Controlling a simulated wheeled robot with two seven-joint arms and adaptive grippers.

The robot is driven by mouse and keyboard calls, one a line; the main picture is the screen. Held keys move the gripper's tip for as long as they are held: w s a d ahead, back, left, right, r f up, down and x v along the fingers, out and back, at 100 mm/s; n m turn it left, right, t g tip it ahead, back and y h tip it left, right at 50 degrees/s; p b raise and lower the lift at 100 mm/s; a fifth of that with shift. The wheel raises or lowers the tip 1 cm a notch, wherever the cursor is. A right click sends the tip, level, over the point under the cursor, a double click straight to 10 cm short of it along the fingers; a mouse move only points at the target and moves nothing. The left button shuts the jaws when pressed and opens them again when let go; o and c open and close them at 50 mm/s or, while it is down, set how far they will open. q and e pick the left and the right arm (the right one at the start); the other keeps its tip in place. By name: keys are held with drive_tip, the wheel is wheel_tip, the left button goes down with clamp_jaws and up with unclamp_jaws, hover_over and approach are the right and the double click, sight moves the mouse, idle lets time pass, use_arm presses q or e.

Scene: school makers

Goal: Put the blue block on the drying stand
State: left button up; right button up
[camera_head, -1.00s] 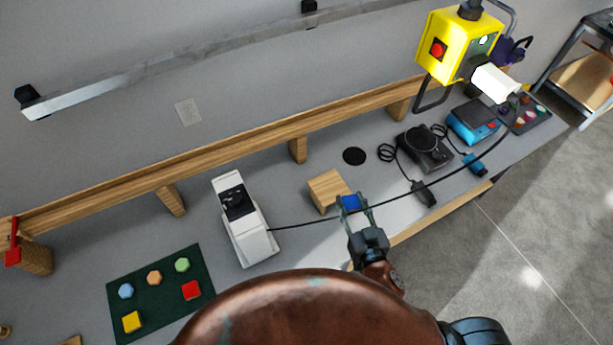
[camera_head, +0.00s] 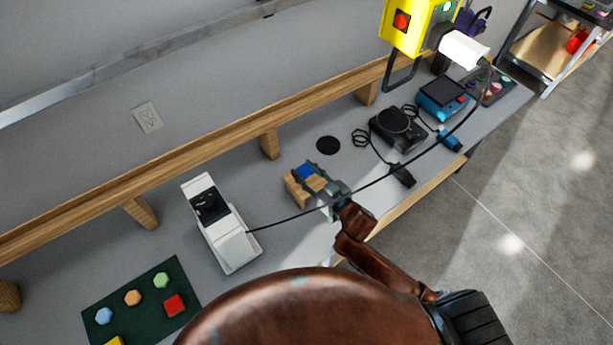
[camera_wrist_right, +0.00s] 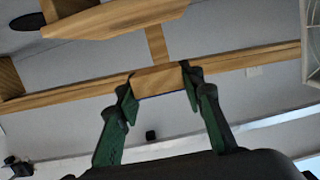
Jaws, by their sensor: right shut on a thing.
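The blue block (camera_head: 306,170) shows blue at the wooden drying stand (camera_head: 293,190) on the bench, in the head view. My right gripper (camera_head: 314,177) reaches in from the lower right and is shut on the block. In the right wrist view the held block (camera_wrist_right: 157,80) shows a wood-coloured face with a thin blue edge between the green fingers. A wooden piece (camera_wrist_right: 115,18) at the top of that view may be the stand. Whether the block touches the stand I cannot tell. My left gripper is not in view.
A white device (camera_head: 222,230) stands left of the stand, its black cable crossing near my right gripper. A green mat (camera_head: 143,300) with coloured shapes lies at lower left. A black turntable-like device (camera_head: 397,128) and a blue device (camera_head: 443,98) stand to the right. A wooden rail runs behind.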

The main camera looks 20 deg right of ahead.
sight(307, 176)
drive_tip(key=shift+w+d+f, duration=0.35)
drive_tip(key=shift+w+f, duration=0.2)
drive_tip(key=shift+f, duration=0.2)
drive_tip(key=shift+w+f+b, duration=0.15)
drive_tip(key=shift+f+b, duration=0.35)
drive_tip(key=shift+f, duration=1.2)
drive_tip(key=shift+d+f, duration=0.1)
drive_tip(key=o, duration=0.9)
drive_tip(key=shift+o, duration=0.2)
drive_tip(key=v, duration=1.2)
drive_tip(key=shift+p, duration=0.4)
